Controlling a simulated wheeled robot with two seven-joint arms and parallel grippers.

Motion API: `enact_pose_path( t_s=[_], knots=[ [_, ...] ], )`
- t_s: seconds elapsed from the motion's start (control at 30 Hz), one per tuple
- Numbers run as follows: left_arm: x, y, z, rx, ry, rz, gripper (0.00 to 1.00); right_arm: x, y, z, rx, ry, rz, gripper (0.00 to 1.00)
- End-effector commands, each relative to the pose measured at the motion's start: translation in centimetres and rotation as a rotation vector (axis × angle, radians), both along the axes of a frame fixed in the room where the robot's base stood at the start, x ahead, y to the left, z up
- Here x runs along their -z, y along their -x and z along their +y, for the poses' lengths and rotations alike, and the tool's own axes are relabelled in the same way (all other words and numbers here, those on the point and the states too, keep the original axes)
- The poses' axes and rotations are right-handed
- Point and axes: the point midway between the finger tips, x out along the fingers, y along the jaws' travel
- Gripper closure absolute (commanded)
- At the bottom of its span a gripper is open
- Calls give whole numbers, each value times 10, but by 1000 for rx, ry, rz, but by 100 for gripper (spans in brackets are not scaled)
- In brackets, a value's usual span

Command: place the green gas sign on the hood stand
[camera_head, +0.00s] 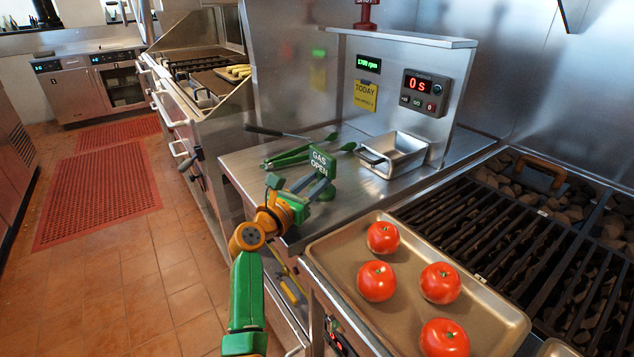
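The green gas sign (321,161), reading "GAS OPEN", stands slightly tilted over the steel counter. My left gripper (312,186) is right at its lower part, with the arm reaching in from below. The fingers and the sign's base overlap, so I cannot tell whether they are shut on it or only around it. A steel upright panel behind the counter carries a ledge (405,38), which may be the hood stand. A red sign-like piece (366,14) stands on that ledge, partly cut off by the top edge. My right gripper is not in view.
Green-handled tongs (290,158) and a steel pan (394,153) lie on the counter behind the sign. A tray (322,262) with several tomatoes is at the front right, beside the grill grate (480,225). A timer (425,92) and yellow note (365,96) are on the panel.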

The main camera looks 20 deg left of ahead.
Motion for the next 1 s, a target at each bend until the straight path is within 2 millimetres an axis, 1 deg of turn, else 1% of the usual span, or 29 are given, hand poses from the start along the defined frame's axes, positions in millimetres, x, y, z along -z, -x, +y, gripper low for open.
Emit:
enact_pose_path(
  t_s=[0.03,0.07,0.1,0.33,0.47,0.57,0.67,0.9,1.0],
  knots=[
    [0,0,0,0,0,0,52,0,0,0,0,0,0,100],
    [0,0,0,0,0,0,44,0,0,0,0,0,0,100],
    [-1,0,0,0,0,0,41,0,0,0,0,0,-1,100],
    [-1,0,0,0,-1,-1,41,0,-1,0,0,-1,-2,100],
    [-6,2,1,-1,-1,-3,41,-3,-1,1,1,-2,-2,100],
    [-6,15,4,-2,1,-2,41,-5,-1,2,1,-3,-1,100],
    [-5,34,10,-3,-1,-2,41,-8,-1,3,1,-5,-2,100],
    [-4,87,25,-3,-1,1,41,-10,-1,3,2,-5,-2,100],
    [-4,104,29,-3,-1,0,41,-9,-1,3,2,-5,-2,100]
  ],
)
